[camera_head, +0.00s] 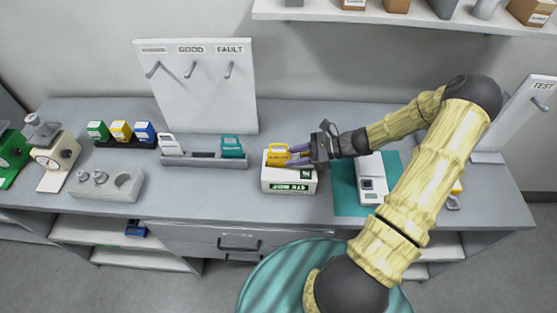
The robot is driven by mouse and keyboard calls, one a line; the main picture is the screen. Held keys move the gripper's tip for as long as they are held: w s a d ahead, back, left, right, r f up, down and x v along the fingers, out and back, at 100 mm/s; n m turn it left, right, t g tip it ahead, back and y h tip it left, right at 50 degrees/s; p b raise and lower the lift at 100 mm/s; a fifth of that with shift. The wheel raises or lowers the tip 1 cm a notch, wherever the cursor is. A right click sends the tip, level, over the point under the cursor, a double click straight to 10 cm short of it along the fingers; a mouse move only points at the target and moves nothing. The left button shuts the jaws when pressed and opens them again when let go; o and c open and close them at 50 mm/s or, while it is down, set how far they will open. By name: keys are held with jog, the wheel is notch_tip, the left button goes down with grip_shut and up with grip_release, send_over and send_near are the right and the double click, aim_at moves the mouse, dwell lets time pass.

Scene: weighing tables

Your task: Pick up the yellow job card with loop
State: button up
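A yellow card with a loop-like top (277,155) stands on or in the top of a white box (284,181) with green labels, near the middle of the table. My gripper (290,157) reaches in from the right, with its purple fingers at the card's right side. The fingertips look very close to or touching the card. The view is too small to tell whether they are closed on it.
Another yellow block (121,131) stands between green and blue ones in a black holder. A grey rack (205,161) holds a white and a teal card. A hook board (196,95) stands behind. A white scale (371,180) sits on a teal mat (345,190), right of the box.

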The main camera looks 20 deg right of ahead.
aim_at(279, 158)
jog(key=p+x, duration=0.1)
jog(key=x, duration=0.1)
jog(key=p+x, duration=0.1)
jog(key=x, duration=0.1)
jog(key=shift+w+a+p, duration=0.3)
jog(key=shift+p, duration=0.1)
jog(key=shift+w+a+f, duration=0.1)
jog(key=shift+a+f, duration=0.05)
jog(key=shift+a, duration=0.05)
grip_shut()
